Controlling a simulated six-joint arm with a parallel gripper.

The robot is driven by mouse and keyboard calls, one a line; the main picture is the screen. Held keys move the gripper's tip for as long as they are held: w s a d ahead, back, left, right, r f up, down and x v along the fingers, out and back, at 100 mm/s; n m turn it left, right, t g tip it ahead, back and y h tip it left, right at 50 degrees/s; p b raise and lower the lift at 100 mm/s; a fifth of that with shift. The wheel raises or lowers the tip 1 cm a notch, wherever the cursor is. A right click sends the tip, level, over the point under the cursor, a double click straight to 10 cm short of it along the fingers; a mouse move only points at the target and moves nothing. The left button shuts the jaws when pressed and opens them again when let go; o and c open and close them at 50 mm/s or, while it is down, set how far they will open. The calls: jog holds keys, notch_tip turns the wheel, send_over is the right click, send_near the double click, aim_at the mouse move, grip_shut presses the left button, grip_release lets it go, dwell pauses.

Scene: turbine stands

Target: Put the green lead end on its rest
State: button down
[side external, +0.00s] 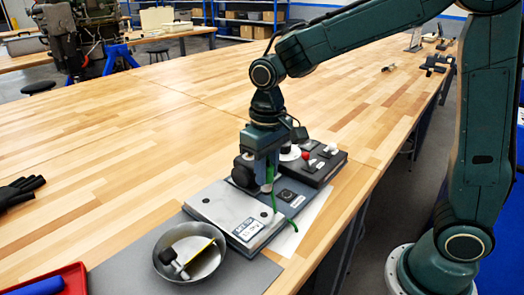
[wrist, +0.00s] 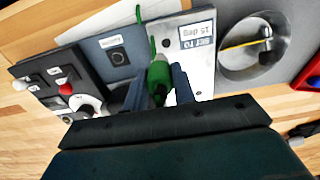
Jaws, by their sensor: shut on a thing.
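My gripper (side external: 262,182) points down over the turbine stand's base unit and is shut on the green lead end (wrist: 159,78). In the wrist view my gripper's two fingers (wrist: 158,88) stand on either side of the green body. A thin green lead (side external: 284,212) trails from it over the front edge of the unit. A blue-grey panel (wrist: 96,42) with a dark square fitting and round centre (wrist: 117,56) lies beside the lead end. A pale metal plate (side external: 230,207) with a printed label lies on the other side. I cannot tell which part is the rest.
A dark control box (side external: 318,163) with red and white knobs stands behind the unit. A metal bowl (side external: 161,263) holding a tool stands in front on a grey mat (side external: 120,270). A red tray (side external: 72,272) and black glove (side external: 20,190) are at left. The wooden table is mostly clear.

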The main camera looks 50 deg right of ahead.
aim_at(264, 188)
jog(key=shift+s+a+r, duration=0.2)
jog(key=shift+a+r, duration=0.15)
jog(key=shift+a, duration=0.3)
jog(key=shift+f, duration=0.15)
jog(key=shift+f, duration=2.25)
jog(key=shift+f, duration=1)
jog(key=shift+s+f, duration=0.15)
jog(key=shift+f, duration=0.4)
dwell(0.3)
jog(key=c, duration=0.9)
grip_release()
jog(key=shift+r, duration=0.1)
